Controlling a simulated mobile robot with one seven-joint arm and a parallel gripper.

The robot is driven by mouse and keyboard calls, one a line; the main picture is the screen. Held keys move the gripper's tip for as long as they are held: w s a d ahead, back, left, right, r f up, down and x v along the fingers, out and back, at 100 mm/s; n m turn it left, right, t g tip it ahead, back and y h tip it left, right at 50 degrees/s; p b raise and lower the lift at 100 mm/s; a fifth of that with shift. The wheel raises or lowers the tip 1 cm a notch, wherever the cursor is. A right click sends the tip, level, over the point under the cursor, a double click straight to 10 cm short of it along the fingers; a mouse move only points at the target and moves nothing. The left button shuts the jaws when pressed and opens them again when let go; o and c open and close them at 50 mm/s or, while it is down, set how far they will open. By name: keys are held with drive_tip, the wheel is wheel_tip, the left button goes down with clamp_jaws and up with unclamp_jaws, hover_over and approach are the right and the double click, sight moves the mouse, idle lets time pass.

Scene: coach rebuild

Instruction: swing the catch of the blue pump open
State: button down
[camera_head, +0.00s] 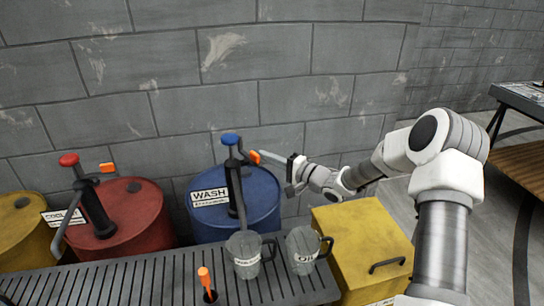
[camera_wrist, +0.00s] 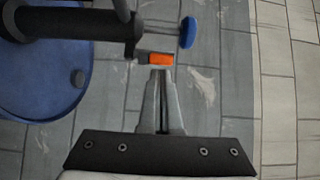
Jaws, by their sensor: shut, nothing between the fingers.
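The blue pump stands on the blue drum (camera_head: 262,207) marked WASH, with a dark column and a round blue knob (camera_head: 230,139) on top. Its orange catch (camera_head: 254,156) sticks out to the right just below the knob. In the wrist view the catch (camera_wrist: 158,59) lies straight ahead of the fingertips, with the blue knob (camera_wrist: 187,32) beyond it to the right. My gripper (camera_head: 264,155) is shut and empty, reaching in from the right with its tips at the catch. The shut fingers also show in the wrist view (camera_wrist: 160,76). I cannot tell whether they touch the catch.
A red drum (camera_head: 130,220) with a red-knobbed pump and orange catch stands left. Two grey mugs (camera_head: 244,254) (camera_head: 303,250) stand on the slatted bench (camera_head: 130,280), beside an upright orange-handled tool (camera_head: 205,280). A yellow box (camera_head: 365,245) is below my arm. A grey block wall is behind.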

drive_tip(key=shift+s+a+p, duration=0.45)
drive_tip(key=shift+s+a, duration=0.15)
drive_tip(key=shift+a, duration=0.05)
drive_tip(key=shift+d, duration=0.1)
